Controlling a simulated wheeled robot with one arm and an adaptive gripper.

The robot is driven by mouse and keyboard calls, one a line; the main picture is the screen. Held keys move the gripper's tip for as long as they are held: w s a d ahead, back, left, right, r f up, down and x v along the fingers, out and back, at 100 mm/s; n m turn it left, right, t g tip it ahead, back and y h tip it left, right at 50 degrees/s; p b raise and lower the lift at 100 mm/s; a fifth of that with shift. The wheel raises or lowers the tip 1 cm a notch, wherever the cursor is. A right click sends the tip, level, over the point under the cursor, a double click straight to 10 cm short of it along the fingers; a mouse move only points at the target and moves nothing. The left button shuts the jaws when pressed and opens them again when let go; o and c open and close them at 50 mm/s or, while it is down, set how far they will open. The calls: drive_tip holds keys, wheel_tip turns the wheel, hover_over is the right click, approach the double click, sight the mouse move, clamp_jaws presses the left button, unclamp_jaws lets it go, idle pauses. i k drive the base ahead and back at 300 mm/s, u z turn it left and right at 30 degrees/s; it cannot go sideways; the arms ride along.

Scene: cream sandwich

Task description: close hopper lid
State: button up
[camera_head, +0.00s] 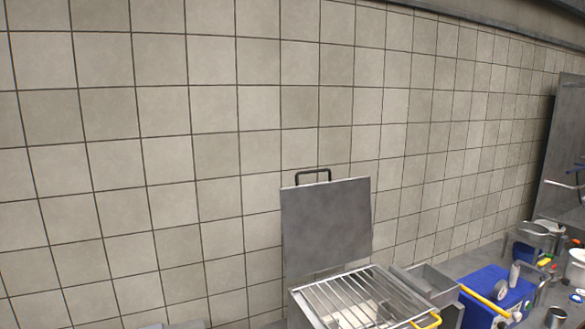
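The hopper lid (326,224) is a flat grey metal panel. It stands upright, open, at the back edge of the hopper. A dark handle (313,176) sticks up from its top edge. The hopper (298,312) is a metal box at the bottom of the picture, with a grate of parallel metal bars (343,299) across its open top. The lower part of the hopper is cut off by the frame. My gripper is not in view.
A tiled wall (160,150) fills the background behind the hopper. To its right are a metal tray (433,281), a blue box (490,290), a yellow bar (484,300) and several containers. A dark metal panel (565,150) stands at the far right.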

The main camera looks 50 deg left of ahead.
sight(325, 225)
drive_tip(key=u, duration=0.75)
drive_tip(key=i, duration=0.9)
drive_tip(key=u, duration=1.1)
